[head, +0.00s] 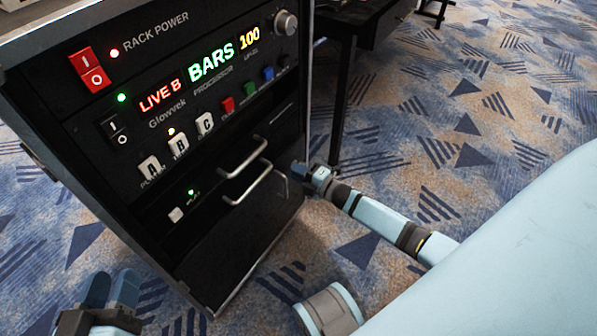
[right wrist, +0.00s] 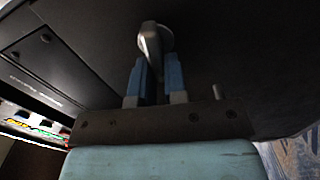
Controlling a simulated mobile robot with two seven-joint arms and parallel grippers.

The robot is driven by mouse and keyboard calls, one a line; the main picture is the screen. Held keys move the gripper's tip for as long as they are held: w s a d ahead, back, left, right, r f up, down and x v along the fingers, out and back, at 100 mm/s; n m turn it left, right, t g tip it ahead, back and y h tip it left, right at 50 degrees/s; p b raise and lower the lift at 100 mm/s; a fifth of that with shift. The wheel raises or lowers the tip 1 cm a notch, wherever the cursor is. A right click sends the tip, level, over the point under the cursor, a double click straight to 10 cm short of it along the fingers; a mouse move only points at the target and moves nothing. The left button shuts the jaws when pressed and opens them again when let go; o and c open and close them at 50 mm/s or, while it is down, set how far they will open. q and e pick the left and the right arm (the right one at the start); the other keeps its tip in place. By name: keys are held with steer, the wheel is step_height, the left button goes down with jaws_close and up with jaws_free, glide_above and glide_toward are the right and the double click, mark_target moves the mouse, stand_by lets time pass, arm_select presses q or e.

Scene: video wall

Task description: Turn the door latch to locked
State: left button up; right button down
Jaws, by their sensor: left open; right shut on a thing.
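The door latch (right wrist: 150,42) is a small silver lever on a round base, set on a dark panel in the right wrist view. My right gripper (right wrist: 157,72) has its blue fingers on either side of the lever's lower end and is shut on it. In the head view, my right gripper (head: 311,177) is at the right edge of the equipment rack (head: 240,245), and the latch is hidden there. My left gripper (head: 111,288) is open and empty at the lower left, in front of the rack and apart from it.
The rack front has a red power switch (head: 89,70), lit displays (head: 211,64), a silver knob (head: 285,22) and metal pull handles (head: 245,160). A black table (head: 362,25) stands behind on the right. Patterned carpet (head: 500,110) is open at the right.

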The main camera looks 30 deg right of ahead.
arm_select(q)
steer(key=shift+f, duration=0.2)
arm_select(e)
steer(key=shift+f+n, duration=0.15)
steer(key=shift+n, duration=0.65)
arm_select(q)
steer(key=shift+w, duration=0.1)
arm_select(e)
steer(key=c, duration=1.2)
jaws_free()
steer(key=shift+o, duration=0.2)
arm_select(q)
step_height(320, 180, up, 6)
steer(key=t+p, duration=0.2)
steer(key=p, duration=0.1)
steer(key=shift+a+f+n, duration=0.15)
steer(key=shift+f+n, duration=0.05)
steer(key=shift+n, duration=0.1)
arm_select(e)
steer(key=v, duration=1.3)
steer(key=shift+s, duration=0.4)
